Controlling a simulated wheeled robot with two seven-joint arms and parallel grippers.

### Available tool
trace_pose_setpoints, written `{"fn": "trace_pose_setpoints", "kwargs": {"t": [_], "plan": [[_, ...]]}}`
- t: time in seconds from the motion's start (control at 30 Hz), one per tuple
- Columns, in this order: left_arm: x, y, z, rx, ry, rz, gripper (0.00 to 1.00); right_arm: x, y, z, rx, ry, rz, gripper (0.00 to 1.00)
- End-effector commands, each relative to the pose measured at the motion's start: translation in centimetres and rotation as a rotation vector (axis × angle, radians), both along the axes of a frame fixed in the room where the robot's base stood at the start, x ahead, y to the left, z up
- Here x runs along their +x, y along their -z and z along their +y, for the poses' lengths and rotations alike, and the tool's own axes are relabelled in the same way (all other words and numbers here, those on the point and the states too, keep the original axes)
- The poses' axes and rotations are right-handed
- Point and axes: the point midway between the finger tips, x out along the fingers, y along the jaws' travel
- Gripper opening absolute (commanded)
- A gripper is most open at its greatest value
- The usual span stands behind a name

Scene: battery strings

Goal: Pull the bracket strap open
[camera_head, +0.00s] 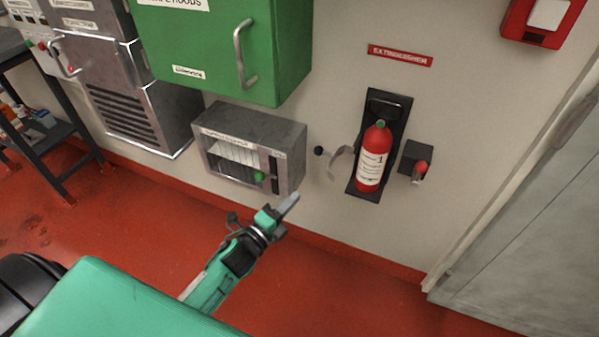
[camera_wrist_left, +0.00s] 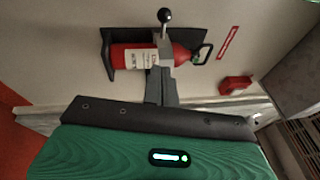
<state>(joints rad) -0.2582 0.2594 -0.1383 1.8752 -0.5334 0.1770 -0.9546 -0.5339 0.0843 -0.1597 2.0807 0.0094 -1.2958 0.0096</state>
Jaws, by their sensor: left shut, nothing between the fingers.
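The red fire extinguisher (camera_head: 372,160) stands upright against a black wall bracket (camera_head: 385,107). A grey curved bracket strap (camera_head: 341,163) with a black ball knob (camera_head: 318,150) sticks out at the extinguisher's left and appears swung away from its front. In the left wrist view the extinguisher (camera_wrist_left: 135,57) lies sideways, with the knob (camera_wrist_left: 164,15) above it. My left gripper (camera_head: 290,203) is shut and empty, below and left of the strap and apparently apart from it. Its fingers (camera_wrist_left: 160,88) hide part of the extinguisher in the wrist view. My right gripper is not in view.
A grey box with a red-tipped lever (camera_head: 418,167) is on the wall right of the extinguisher. A grey cabinet (camera_head: 290,135) and a green cabinet (camera_head: 225,50) are at the left. A grey door (camera_head: 535,220) is at the right. The red floor below is clear.

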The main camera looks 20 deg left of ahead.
Motion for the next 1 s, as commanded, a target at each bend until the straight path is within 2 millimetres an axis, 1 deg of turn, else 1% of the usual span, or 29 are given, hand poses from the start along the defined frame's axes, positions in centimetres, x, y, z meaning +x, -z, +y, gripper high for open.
{"fn": "trace_pose_setpoints", "kwargs": {"t": [0.17, 0.5, 0.63, 0.7, 0.8, 1.0], "plan": [[1.9, -0.4, -0.6, 0.0, 0.0, -0.003, 0.0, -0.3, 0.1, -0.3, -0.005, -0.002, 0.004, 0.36], [7.5, -1.2, -2.5, -0.002, 0.002, -0.001, 0.0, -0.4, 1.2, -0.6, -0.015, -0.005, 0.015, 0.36], [9.5, -1.5, -3.2, -0.001, 0.002, -0.001, 0.0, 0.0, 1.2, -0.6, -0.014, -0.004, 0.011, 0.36], [10.5, -1.7, -2.5, 0.003, 0.002, -0.002, 0.0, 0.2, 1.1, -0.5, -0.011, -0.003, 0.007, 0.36], [11.5, -1.9, -1.9, 0.001, 0.002, -0.001, 0.0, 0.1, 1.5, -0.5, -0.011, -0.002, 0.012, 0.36], [12.6, -2.1, -1.4, 0.0, 0.002, 0.0, 0.0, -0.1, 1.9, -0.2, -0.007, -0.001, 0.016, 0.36]]}}
